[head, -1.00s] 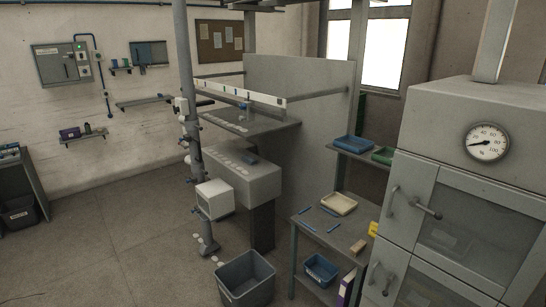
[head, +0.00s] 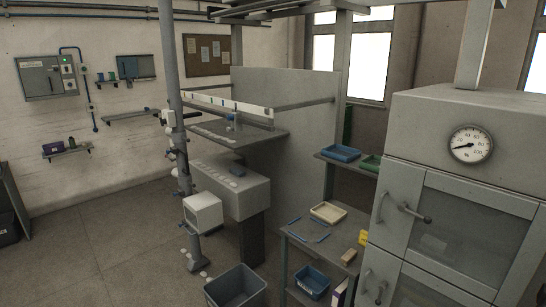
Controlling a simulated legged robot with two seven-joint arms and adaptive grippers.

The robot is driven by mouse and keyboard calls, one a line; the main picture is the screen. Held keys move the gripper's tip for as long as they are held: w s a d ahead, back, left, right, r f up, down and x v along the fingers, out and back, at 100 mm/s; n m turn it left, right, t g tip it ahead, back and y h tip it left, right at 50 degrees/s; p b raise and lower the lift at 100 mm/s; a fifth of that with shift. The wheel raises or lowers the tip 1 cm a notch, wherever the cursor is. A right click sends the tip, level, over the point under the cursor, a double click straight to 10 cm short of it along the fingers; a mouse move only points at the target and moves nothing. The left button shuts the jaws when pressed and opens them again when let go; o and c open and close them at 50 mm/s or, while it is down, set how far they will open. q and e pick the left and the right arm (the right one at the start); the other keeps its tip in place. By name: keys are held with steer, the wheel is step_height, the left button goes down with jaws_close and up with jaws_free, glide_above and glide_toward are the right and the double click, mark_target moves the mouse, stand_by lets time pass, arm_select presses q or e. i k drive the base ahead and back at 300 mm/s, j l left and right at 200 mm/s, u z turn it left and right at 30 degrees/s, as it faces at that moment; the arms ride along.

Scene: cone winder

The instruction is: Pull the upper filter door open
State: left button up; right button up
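The filter cabinet stands at the right of the head view, grey, with a round dial gauge (head: 471,144) on its upper front. Below the gauge is the upper filter door (head: 472,232), a grey frame around a dark glass pane. It looks shut. A lever handle (head: 415,213) with a dark knob sits at its left side, and a curved pull handle (head: 382,207) is further left. A lower door (head: 425,290) is partly cut off by the bottom edge. Neither of my grippers shows in the head view.
A grey side table (head: 338,239) with a beige tray (head: 328,212) stands left of the cabinet. A grey bin (head: 236,287) is on the floor in front of the winder (head: 232,188). Open floor (head: 100,240) lies to the left.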

mark_target(398, 183)
steer(key=z, duration=1.35)
